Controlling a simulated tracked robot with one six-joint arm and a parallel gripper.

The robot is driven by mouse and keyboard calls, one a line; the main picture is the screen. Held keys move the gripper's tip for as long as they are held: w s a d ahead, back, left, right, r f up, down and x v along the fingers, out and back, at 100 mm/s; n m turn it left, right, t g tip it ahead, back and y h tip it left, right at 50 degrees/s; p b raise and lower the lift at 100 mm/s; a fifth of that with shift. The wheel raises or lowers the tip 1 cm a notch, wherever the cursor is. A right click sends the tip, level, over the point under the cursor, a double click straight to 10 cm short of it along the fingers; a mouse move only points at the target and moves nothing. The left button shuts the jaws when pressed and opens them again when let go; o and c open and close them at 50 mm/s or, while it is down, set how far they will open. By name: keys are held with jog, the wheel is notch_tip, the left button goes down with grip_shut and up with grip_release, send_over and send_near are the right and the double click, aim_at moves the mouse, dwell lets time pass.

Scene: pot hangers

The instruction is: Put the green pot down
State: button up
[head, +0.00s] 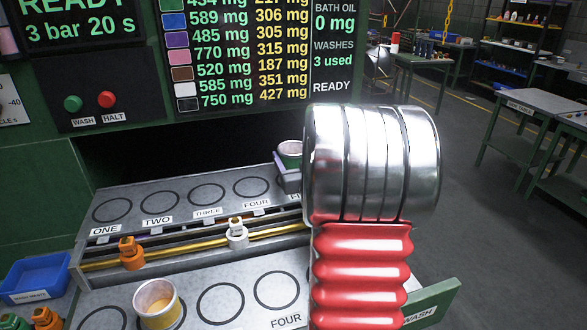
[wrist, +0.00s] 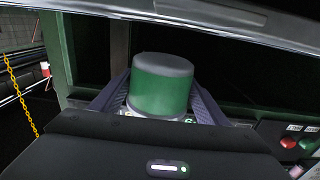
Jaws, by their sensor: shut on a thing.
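The green pot (head: 290,150) shows at the right end of the back row of ringed places, partly hidden behind my arm. It looks upright, with a grey rim and a green band. My gripper (head: 282,166) is shut on it from the side. In the wrist view the pot (wrist: 160,88) stands between the two dark fingers of my gripper (wrist: 159,104). The grey back shelf (head: 140,192) has empty rings by labels ONE to FOUR. My arm hides the shelf under the pot, so I cannot tell whether the pot touches it.
Between the rows, an orange hanger (head: 131,255) and a white hanger (head: 237,233) sit on rails. A blue bin (head: 36,280) is at left. The panel with buttons (head: 90,100) rises behind.

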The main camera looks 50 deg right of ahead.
jog(key=shift+f, duration=1.85)
jog(key=shift+f, duration=0.1)
jog(key=o, duration=1.2)
jog(key=shift+s+a, duration=0.2)
jog(key=shift+s, duration=0.2)
jog(key=v, duration=1.1)
